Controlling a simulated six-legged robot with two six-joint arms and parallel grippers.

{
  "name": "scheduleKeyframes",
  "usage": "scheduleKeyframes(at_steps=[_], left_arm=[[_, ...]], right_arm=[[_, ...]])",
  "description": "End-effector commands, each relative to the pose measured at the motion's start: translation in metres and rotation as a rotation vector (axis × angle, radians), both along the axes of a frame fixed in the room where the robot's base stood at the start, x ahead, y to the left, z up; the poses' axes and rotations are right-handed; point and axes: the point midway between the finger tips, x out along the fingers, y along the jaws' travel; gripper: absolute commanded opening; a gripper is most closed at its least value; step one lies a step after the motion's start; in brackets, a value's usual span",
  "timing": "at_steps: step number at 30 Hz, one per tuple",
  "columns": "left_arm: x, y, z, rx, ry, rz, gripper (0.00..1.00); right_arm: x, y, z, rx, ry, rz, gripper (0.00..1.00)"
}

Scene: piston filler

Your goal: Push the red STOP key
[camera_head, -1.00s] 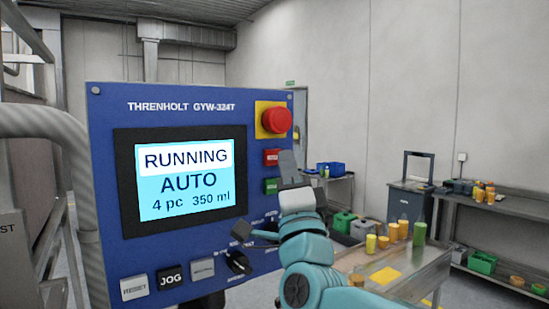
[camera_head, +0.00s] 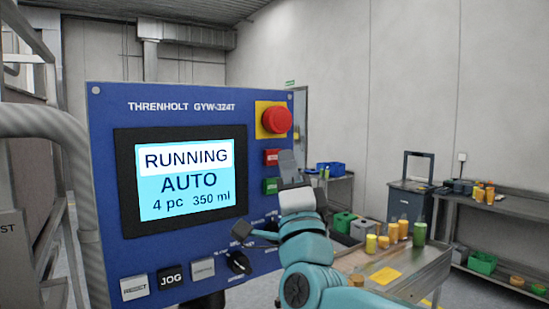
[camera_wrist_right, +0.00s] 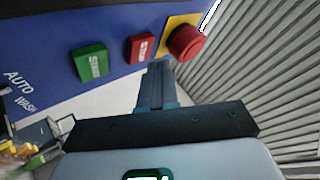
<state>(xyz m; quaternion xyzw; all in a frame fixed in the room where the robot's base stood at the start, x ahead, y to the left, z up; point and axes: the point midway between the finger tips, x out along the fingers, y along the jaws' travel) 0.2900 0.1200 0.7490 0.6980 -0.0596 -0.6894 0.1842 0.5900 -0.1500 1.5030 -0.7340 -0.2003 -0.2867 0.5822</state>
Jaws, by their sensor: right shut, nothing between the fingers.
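The red STOP key (camera_head: 271,157) is a small square key on the right side of the blue panel (camera_head: 190,98), between the emergency-stop button and the green key. In the right wrist view the STOP key (camera_wrist_right: 140,47) shows whole, just beyond and left of my fingertips. My right gripper (camera_head: 287,158) is shut and empty, its fingers pointing up beside the key's right edge in the head view. In the wrist view the fingertips (camera_wrist_right: 159,66) look apart from the key; the exact gap is hard to judge. My left gripper is not in view.
The red mushroom button (camera_head: 277,120) on its yellow plate sits just above the STOP key. The green START key (camera_head: 270,186) is just below. The screen (camera_head: 185,180) reads RUNNING, AUTO. A black rotary knob (camera_head: 238,263) is lower down. A cart with containers (camera_head: 420,273) stands right.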

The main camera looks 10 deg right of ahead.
Motion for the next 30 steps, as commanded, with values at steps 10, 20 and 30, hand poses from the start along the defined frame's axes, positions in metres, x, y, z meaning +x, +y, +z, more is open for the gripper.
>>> scheduleKeyframes(at_steps=[10,20,30], left_arm=[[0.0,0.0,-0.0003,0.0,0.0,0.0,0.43],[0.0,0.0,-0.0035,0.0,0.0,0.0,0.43],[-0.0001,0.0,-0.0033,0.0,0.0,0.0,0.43]], right_arm=[[0.0005,0.0002,-0.0002,0.0,0.0,0.0,0.0],[0.0076,0.003,0.0003,0.0,0.0,0.0,0.0],[0.008,0.0031,0.0004,0.0,0.0,0.0,0.0]])
